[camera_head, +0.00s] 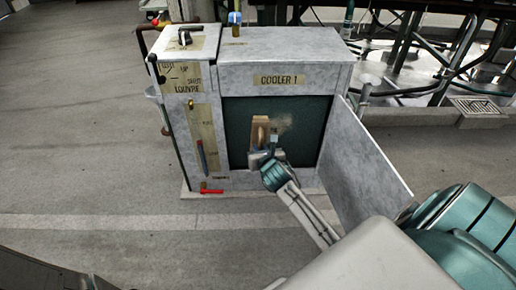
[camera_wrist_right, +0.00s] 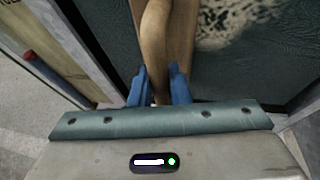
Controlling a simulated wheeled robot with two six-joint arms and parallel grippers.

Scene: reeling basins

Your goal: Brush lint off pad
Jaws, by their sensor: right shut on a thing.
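The pad (camera_head: 240,112) is a dark green panel inside the open front of the cooler. A patch of pale lint (camera_head: 284,121) lies on it right of the brush, and it also shows in the right wrist view (camera_wrist_right: 235,22). The brush (camera_head: 259,130) has a brown wooden body and handle and stands upright in front of the pad. My right gripper (camera_wrist_right: 160,88) is shut on the brush's wooden handle, its two blue fingers on either side. The bristles are hidden, so I cannot tell whether they touch the pad. My left gripper is not in view.
The grey cooler (camera_head: 290,48) is labelled "COOLER 1". Its door (camera_head: 362,150) stands open on the right, close to my right arm. A control box labelled "LOUVRE" (camera_head: 187,77) adjoins on the left. A red thing (camera_head: 211,191) sits at its foot. Floor in front is clear.

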